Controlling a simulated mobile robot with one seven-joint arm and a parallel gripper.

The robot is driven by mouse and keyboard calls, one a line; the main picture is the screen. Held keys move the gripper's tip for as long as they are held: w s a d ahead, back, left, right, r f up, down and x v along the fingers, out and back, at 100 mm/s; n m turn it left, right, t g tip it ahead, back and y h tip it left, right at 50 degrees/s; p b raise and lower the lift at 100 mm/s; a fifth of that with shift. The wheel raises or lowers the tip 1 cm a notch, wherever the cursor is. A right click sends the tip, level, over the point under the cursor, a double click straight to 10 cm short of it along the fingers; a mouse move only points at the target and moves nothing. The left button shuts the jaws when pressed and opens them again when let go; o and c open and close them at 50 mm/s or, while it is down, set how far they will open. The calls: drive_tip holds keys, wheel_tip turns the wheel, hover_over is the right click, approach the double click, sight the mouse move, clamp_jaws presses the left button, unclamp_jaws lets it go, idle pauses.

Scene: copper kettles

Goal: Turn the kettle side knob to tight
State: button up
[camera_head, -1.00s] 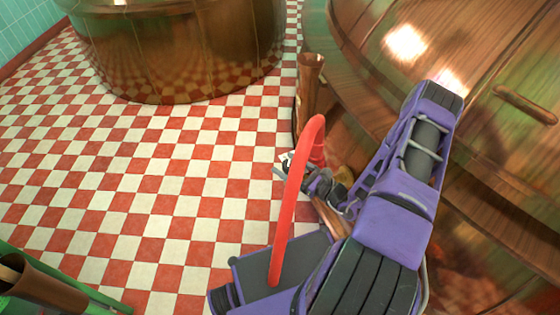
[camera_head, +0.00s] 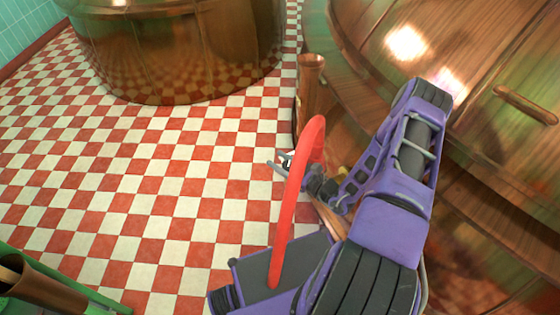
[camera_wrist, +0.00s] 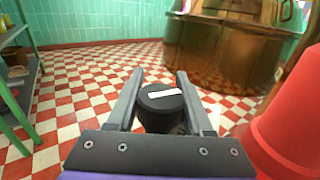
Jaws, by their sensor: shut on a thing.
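The side knob (camera_wrist: 157,108) is round and black with a white bar on its face. In the wrist view the bar lies almost level, its right end slightly higher. My gripper (camera_wrist: 161,74) has one finger on each side of the knob and is shut on it. In the head view my gripper (camera_head: 282,163) is beside the large copper kettle (camera_head: 450,60) on the right, partly behind a red arc. I cannot make out the knob there. No tight marking is readable.
A red rounded part (camera_wrist: 295,115) stands close at the right of my gripper in the wrist view. Another copper kettle (camera_head: 180,50) stands farther back. A green shelf (camera_wrist: 15,85) is at the left. The checkered floor (camera_head: 130,180) between is clear.

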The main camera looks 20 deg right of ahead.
clamp_jaws()
drive_tip(key=shift+w+d+m+t+h+p, duration=0.1)
drive_tip(key=shift+d+m+t+h+p, duration=0.25)
drive_tip(key=shift+m+h+p, duration=1.65)
drive_tip(key=shift+s+d+m+t+h+p, duration=0.15)
drive_tip(key=shift+d+m+h+p, duration=0.45)
drive_tip(key=shift+m+h, duration=1.6)
drive_tip(key=shift+w+d+m+t+h+p, duration=0.15)
drive_tip(key=shift+d+m+t+h+p, duration=0.55)
drive_tip(key=shift+h, duration=2.6)
drive_tip(key=shift+a+g+p, duration=0.2)
drive_tip(key=shift+g+p, duration=0.2)
drive_tip(key=shift+p, duration=0.15)
drive_tip(key=o, duration=1.2)
unclamp_jaws()
drive_tip(key=shift+o, duration=0.2)
